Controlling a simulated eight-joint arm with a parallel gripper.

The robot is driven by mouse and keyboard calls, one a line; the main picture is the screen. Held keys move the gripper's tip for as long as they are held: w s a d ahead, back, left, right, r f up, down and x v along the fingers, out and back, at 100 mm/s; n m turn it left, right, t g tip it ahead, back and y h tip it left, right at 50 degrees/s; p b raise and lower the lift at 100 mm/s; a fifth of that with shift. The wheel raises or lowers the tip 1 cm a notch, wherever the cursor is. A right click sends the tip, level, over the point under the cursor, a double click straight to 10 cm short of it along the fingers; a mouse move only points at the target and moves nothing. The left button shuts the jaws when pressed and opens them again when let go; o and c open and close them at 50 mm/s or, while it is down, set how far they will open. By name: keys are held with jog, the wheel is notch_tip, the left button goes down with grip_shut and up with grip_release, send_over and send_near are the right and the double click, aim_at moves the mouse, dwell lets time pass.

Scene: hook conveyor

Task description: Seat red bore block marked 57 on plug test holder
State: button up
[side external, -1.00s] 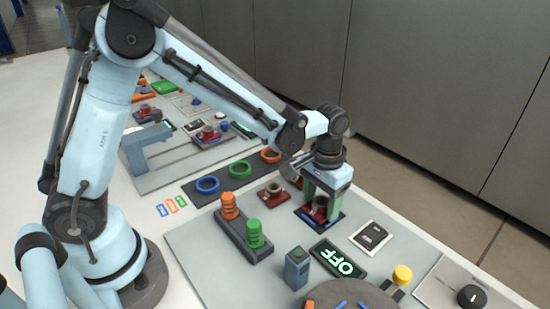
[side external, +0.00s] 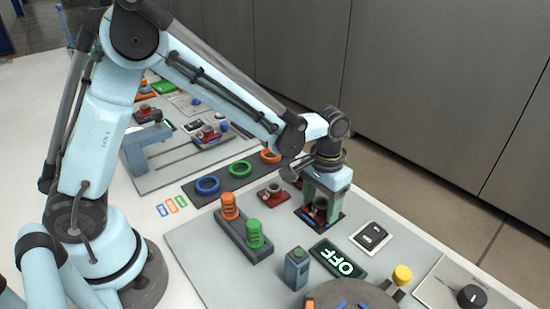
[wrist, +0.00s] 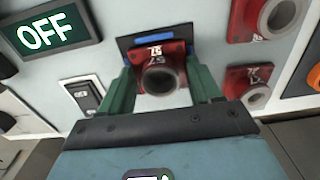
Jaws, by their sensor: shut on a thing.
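The red bore block (wrist: 160,72) has a grey round bore facing the wrist camera, and its face mark looks like 57. My gripper (wrist: 163,88) is shut on it, with one green finger on each side. In the side external view, my gripper (side external: 323,208) points down, and the block shows partly between the fingers. The block is at a dark plate with blue strips (wrist: 123,46), which looks like the plug test holder. I cannot tell whether the block is fully down on it.
Two other red bore blocks (wrist: 248,84) (wrist: 268,16) stand to the right in the wrist view. An OFF display (side external: 338,259), a switch panel (side external: 371,237) and a holder with orange and green plugs (side external: 243,240) are nearby. Grey board is bare between them.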

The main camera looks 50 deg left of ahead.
jog(key=o, duration=1.3)
jog(key=shift+o, duration=0.9)
jog(key=shift+r, duration=0.15)
jog(key=shift+r, duration=3.35)
jog(key=s+a+r+t, duration=0.5)
jog(key=s+a+t, duration=0.2)
jog(key=s+a, duration=0.3)
jog(key=shift+s, duration=0.55)
